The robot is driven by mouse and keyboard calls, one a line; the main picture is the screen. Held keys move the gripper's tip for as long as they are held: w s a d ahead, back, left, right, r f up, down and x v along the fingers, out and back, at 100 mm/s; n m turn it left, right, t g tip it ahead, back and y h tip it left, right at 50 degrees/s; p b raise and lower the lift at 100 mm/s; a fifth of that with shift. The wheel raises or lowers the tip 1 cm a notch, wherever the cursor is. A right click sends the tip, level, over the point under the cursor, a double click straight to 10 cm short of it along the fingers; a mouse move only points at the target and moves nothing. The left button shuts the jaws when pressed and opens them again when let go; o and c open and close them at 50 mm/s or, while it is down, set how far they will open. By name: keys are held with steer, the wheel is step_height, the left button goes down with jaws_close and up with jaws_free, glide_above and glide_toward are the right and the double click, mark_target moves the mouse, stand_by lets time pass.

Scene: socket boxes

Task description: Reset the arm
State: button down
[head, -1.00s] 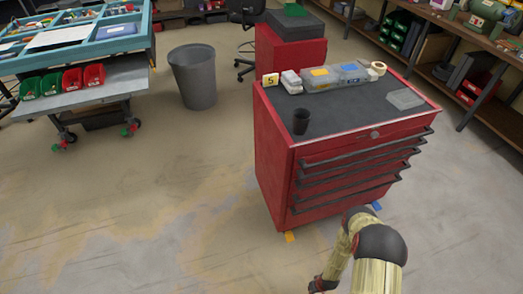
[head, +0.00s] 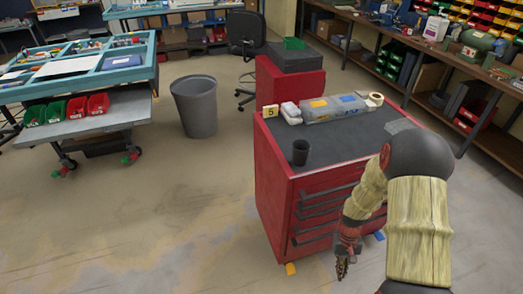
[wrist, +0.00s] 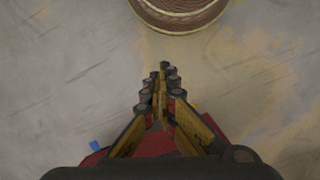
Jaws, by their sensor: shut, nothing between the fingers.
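My arm is bent in front of the red tool cabinet (head: 285,205) in the head view. My gripper (head: 342,270) hangs downward at the arm's end, close to the cabinet's drawer front, low near its bottom edge. The wrist view shows the gripper (wrist: 163,75) with its fingers together and nothing between them. A strip of the red cabinet also shows behind the fingers in the wrist view. The floor lies beyond the fingertips. Part of the cabinet's drawers and top is hidden behind my arm.
On the cabinet top are a dark cup (head: 301,152), a grey organizer box (head: 335,107), a tape roll (head: 374,99) and a yellow number 5 sign (head: 270,111). A grey bin (head: 195,105) and a blue-topped cart (head: 75,72) stand to the left. Floor at front left is clear.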

steer(key=s+a+r+t, duration=0.3)
steer(key=s+r, duration=0.1)
steer(key=r, duration=1)
steer(key=s+a+r+t, duration=0.3)
steer(key=s+r, duration=0.1)
steer(key=r, duration=1.1)
steer(key=s+a+r+t, duration=0.2)
steer(key=s+a+r, duration=0.2)
steer(key=r, duration=1.1)
steer(key=shift+s+n+t+p, duration=0.2)
steer(key=shift+n+t+p, duration=0.1)
steer(key=shift+t+p, duration=0.15)
